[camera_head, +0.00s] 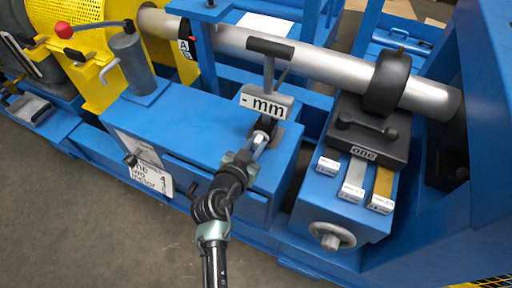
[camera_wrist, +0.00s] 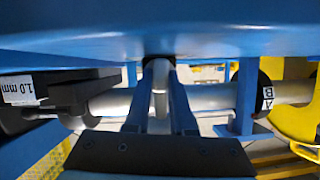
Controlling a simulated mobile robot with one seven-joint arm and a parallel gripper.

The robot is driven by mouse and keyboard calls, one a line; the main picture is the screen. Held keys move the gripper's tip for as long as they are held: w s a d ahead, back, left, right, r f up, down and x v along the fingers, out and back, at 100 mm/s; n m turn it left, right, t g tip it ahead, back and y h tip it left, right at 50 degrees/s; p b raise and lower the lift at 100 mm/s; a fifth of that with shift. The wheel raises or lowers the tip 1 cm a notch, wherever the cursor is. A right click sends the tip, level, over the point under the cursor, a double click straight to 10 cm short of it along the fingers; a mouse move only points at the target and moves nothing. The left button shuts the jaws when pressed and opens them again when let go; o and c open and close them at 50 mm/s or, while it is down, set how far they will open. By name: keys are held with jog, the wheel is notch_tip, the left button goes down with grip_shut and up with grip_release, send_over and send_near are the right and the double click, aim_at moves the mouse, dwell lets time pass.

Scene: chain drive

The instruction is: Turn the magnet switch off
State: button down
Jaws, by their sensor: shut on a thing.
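A dark T-shaped top (camera_head: 270,47) rises above the block. I cannot tell for sure whether this piece is the magnet switch; the fingers and the display block hide much of the stand's foot.
A long steel shaft (camera_head: 325,62) runs behind the stand through a black ring (camera_head: 387,82). A black plate (camera_head: 370,130), labelled shims (camera_head: 353,180) and a handwheel (camera_head: 332,236) are to the right. A red-knobbed lever (camera_head: 65,31) and yellow guard (camera_head: 78,62) are to the left.

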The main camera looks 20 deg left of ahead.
jog(key=shift+n, duration=0.5)
jog(key=shift+h+b, duration=0.3)
jog(key=c, duration=1)
grip_release()
jog(key=shift+c, duration=0.2)
jog(key=p+v, duration=0.1)
jog(key=v, duration=1.2)
jog(key=shift+p, duration=0.35)
jog(key=shift+a, duration=0.1)
